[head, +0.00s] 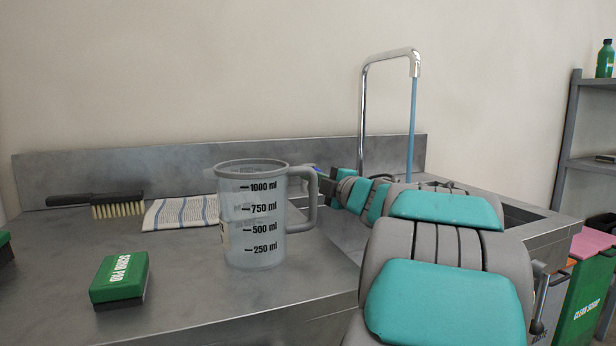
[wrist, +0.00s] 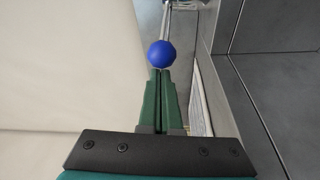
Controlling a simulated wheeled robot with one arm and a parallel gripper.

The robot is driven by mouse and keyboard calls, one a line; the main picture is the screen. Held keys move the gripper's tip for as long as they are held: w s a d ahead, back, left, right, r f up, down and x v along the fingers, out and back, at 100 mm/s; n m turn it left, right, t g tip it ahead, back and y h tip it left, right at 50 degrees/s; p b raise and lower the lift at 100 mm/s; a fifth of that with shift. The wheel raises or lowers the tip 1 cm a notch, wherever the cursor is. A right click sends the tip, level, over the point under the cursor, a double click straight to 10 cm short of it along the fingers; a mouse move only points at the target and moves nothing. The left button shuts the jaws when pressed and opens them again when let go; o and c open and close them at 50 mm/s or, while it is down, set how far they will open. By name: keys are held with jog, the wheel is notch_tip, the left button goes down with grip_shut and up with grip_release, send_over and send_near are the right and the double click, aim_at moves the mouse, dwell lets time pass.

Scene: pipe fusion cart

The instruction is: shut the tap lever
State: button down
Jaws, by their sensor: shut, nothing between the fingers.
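The chrome tap (head: 362,110) rises behind the sink, and a blue stream of water (head: 411,130) runs from its spout. In the wrist view the tap lever shows as a thin metal rod with a blue ball knob (wrist: 161,54). My gripper's green fingers (wrist: 160,74) are shut and empty, with their tips right at the near side of the knob. I cannot tell whether they touch it. In the head view my gripper is mostly hidden behind the jug's handle and my arm, with only a speck of blue beside it.
A clear measuring jug (head: 255,215) stands on the counter close to my arm. A striped cloth (head: 180,212), a brush (head: 115,205) and a green scrub pad (head: 120,278) lie to its left. A steel backsplash (head: 120,172) runs behind.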

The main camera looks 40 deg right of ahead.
jog(key=shift+s+d+n+y+p, duration=0.25)
jog(key=shift+s+d+y+p, duration=0.15)
jog(key=shift+d, duration=0.2)
jog(key=shift+s+d+n+y+p, duration=0.3)
jog(key=shift+s+d+y+p, duration=0.1)
jog(key=shift+d+p, duration=0.15)
jog(key=shift+s+d+n+y+p, duration=0.3)
jog(key=shift+d+y+p, duration=0.15)
jog(key=shift+d, duration=0.15)
